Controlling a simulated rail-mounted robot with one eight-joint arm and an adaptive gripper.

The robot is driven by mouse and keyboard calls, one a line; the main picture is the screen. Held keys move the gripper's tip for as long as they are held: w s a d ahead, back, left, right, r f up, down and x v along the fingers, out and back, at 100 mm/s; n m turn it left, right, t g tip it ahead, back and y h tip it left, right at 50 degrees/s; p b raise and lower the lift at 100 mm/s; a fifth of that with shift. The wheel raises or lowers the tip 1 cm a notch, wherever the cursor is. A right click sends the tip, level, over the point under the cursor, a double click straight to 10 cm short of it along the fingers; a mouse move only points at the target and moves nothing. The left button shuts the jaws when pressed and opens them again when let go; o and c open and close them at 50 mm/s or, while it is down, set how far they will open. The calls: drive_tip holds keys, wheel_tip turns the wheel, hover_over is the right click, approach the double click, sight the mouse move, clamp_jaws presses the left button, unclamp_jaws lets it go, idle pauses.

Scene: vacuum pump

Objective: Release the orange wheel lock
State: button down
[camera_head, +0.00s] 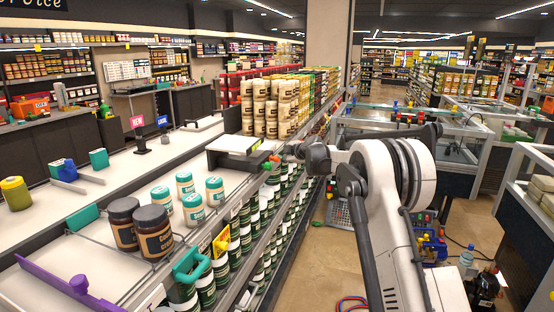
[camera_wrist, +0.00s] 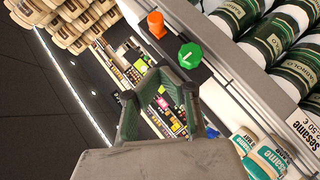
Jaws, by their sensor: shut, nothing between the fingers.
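An orange knob (camera_wrist: 156,24) shows at the top of the wrist view, on a dark strip along a grey edge. A green lobed knob (camera_wrist: 190,55) sits close by, below and right of it. My gripper (camera_wrist: 160,78) is shut and empty. In the wrist view its tips lie below the orange knob and left of the green one, apparently apart from both. In the head view a small orange spot (camera_head: 274,158) shows at the shelf front, beside the end of my arm; my gripper (camera_head: 288,150) is small there and its fingers are hard to make out.
A dark-and-white box (camera_head: 235,148) stands on the shelf left of my gripper. Stacked cream jars (camera_head: 268,108) rise behind it. Teal-lidded jars (camera_head: 193,208) and dark jars (camera_head: 153,230) stand nearer. In the wrist view, dark-labelled jars (camera_wrist: 275,40) fill the upper right. The aisle floor (camera_head: 300,262) is partly clear.

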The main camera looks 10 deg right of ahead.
sight(274, 158)
drive_tip(key=shift+w+a+f+p, duration=0.1)
drive_tip(key=shift+w+f, duration=0.75)
drive_tip(key=shift+w, duration=0.7)
drive_tip(key=shift+w+a+f+p, duration=0.15)
drive_tip(key=shift+w+f, duration=0.7)
drive_tip(key=shift+w, duration=0.65)
drive_tip(key=shift+w+a+f+p, duration=0.1)
drive_tip(key=shift+w+f, duration=0.75)
drive_tip(key=shift+w, duration=0.7)
